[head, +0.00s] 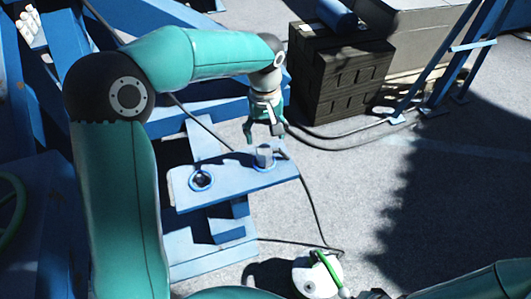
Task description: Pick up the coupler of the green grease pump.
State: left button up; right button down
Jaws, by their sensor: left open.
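A grey metal cylinder, which looks like the coupler (264,154), stands upright in a blue ring near the right end of a blue shelf (232,181). My left gripper (264,138) hangs just above and behind it, fingers pointing down, open and empty. It seems apart from the cylinder. A dark hose (313,193) runs from near the shelf's right end down to a white rounded body with a green strip (318,276), possibly the green grease pump, cut off at the bottom edge. The join between hose and cylinder is too small to tell. My right gripper is not seen.
A second blue ring (201,180) sits empty on the shelf's left part. Dark stacked crates (338,82) stand behind, with thick cables (345,136) on the ground before them. A blue frame (452,62) stands at the right.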

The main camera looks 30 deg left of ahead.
pick_arm(q)
notch_tip(320, 180, down, 2)
jog(key=shift+s+f, duration=0.15)
jog(key=shift+f, duration=0.05)
notch_tip(320, 180, down, 5)
jog(key=shift+s+r+p, duration=0.1)
jog(key=shift+r+p, duration=0.05)
jog(key=shift+p, duration=0.5)
jog(key=shift+f, duration=0.25)
jog(key=c, duration=1.3)
jog(key=shift+c, duration=0.2)
jog(key=shift+r, duration=0.1)
jog(key=shift+r, duration=0.8)
notch_tip(320, 180, up, 18)
notch_tip(320, 180, up, 5)
jog(key=p, duration=0.5)
send_over(264, 149)
jog(key=shift+r, duration=0.1)
